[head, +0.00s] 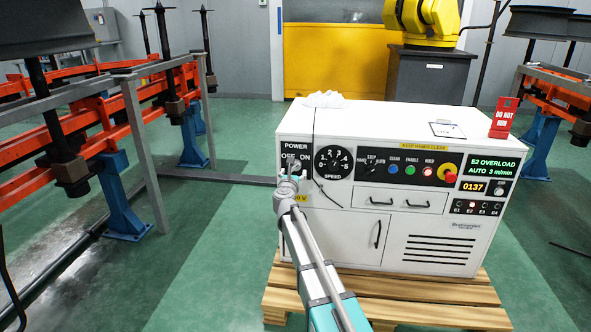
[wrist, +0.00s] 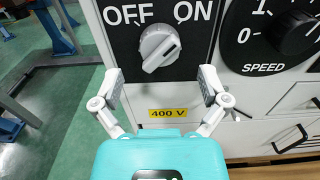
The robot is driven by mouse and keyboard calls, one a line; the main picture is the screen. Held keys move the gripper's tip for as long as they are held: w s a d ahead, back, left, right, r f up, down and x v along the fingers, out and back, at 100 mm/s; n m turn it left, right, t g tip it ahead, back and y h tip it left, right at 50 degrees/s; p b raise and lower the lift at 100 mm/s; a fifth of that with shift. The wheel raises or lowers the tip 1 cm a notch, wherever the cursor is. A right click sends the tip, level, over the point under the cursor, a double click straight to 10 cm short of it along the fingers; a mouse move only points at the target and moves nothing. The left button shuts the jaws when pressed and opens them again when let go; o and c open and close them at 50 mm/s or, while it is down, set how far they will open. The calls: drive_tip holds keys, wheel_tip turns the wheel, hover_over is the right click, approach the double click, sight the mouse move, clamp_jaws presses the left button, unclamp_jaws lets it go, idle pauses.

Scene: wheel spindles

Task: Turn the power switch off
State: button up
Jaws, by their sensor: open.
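The power switch (wrist: 160,46) is a light grey rotary knob on a black plate, with OFF at its upper left and ON at its upper right. Its raised grip slants from lower left to upper right, toward the ON side. In the head view the switch (head: 295,164) sits at the left end of the white cabinet's (head: 345,228) front, partly hidden by my gripper. My gripper (wrist: 160,88) is open and empty, its two fingers apart just below the knob. In the head view my gripper (head: 289,181) is at the cabinet's upper left front. I see no contact with the knob.
Right of the switch are the SPEED dial (head: 334,160), coloured buttons and a red emergency stop (head: 447,173). A yellow 400 V label (wrist: 168,113) lies below the switch. A thin dark cable hangs down the cabinet front. The cabinet stands on a wooden pallet (head: 400,290).

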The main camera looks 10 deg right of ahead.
sight(295, 169)
drive_tip(key=shift+x, duration=1.7)
drive_tip(key=c, duration=1.2)
drive_tip(key=shift+o, duration=0.2)
